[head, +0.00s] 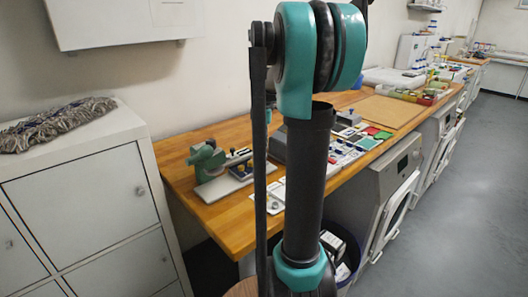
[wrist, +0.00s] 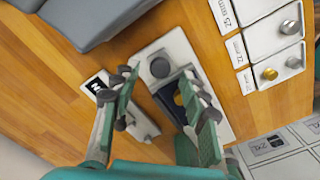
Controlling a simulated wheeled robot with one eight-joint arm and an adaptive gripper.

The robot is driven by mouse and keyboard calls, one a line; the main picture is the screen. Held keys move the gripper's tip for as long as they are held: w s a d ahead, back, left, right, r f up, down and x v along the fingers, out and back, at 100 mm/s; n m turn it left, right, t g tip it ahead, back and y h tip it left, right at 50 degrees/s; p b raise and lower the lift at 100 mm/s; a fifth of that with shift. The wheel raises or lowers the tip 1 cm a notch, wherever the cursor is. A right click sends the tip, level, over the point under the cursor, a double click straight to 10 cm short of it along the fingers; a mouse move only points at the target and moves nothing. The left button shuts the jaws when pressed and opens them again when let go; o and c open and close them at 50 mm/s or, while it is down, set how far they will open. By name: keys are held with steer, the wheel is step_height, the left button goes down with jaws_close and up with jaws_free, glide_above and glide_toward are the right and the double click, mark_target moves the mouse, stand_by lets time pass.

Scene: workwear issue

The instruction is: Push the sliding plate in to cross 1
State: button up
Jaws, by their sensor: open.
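In the wrist view my gripper (wrist: 160,76) is open, with one finger on each side of a small fixture. The fixture has a pale base plate (wrist: 177,45), a dark round knob (wrist: 160,67) and a dark block with a gold-coloured round part (wrist: 179,98). A grey bar (wrist: 143,126) lies beside it, partly behind the left finger. Nothing is held between the fingers. I cannot tell which part is the sliding plate, and no mark for cross 1 is readable. In the head view my arm hides the gripper and part of the bench.
The wooden bench (head: 180,181) carries a green press-like device (head: 207,158) at its left end.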

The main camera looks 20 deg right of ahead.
steer(key=shift+f, duration=1.15)
steer(key=shift+c, duration=0.6)
jaws_close()
